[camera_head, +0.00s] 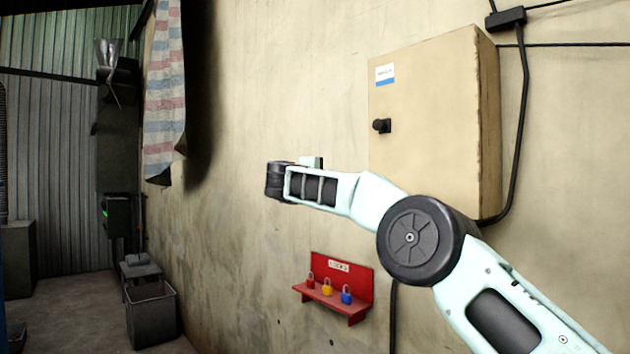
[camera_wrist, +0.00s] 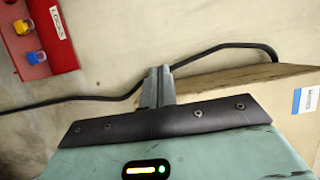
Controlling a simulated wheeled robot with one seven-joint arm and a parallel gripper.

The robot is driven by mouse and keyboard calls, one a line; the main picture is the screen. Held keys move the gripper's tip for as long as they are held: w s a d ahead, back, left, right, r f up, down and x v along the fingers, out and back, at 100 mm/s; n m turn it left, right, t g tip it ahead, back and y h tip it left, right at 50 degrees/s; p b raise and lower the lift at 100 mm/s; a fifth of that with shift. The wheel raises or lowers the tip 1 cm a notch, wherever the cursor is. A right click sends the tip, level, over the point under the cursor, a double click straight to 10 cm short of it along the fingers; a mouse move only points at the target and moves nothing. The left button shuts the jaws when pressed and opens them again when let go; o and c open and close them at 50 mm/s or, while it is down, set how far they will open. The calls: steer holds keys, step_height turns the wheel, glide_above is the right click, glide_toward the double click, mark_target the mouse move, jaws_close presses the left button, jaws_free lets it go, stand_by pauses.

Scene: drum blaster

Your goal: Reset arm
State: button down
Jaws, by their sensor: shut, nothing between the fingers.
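My arm reaches in from the lower right of the head view and bends left in front of the wall. Its dark last visible joint is left of the beige cabinet (camera_head: 430,110) and above the red lock shelf (camera_head: 342,277). My fingers cannot be made out in the head view. In the wrist view my gripper (camera_wrist: 158,74) shows its two grey fingers together, shut and empty. The wall is behind them, and they appear apart from the cabinet (camera_wrist: 225,88) and the lock shelf (camera_wrist: 45,62).
The shelf holds red (camera_head: 310,280), yellow (camera_head: 327,287) and blue (camera_head: 346,295) padlocks. A black cable (camera_head: 519,130) runs down beside the cabinet. A striped cloth (camera_head: 164,90) hangs at left. A grey bin (camera_head: 152,312) stands on the floor.

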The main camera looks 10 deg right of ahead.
steer(key=shift+w+a+p, duration=0.2)
steer(key=shift+a+p, duration=0.1)
steer(key=shift+a, duration=0.35)
steer(key=shift+w+a+p, duration=0.2)
steer(key=shift+a+p, duration=0.05)
steer(key=shift+a, duration=0.4)
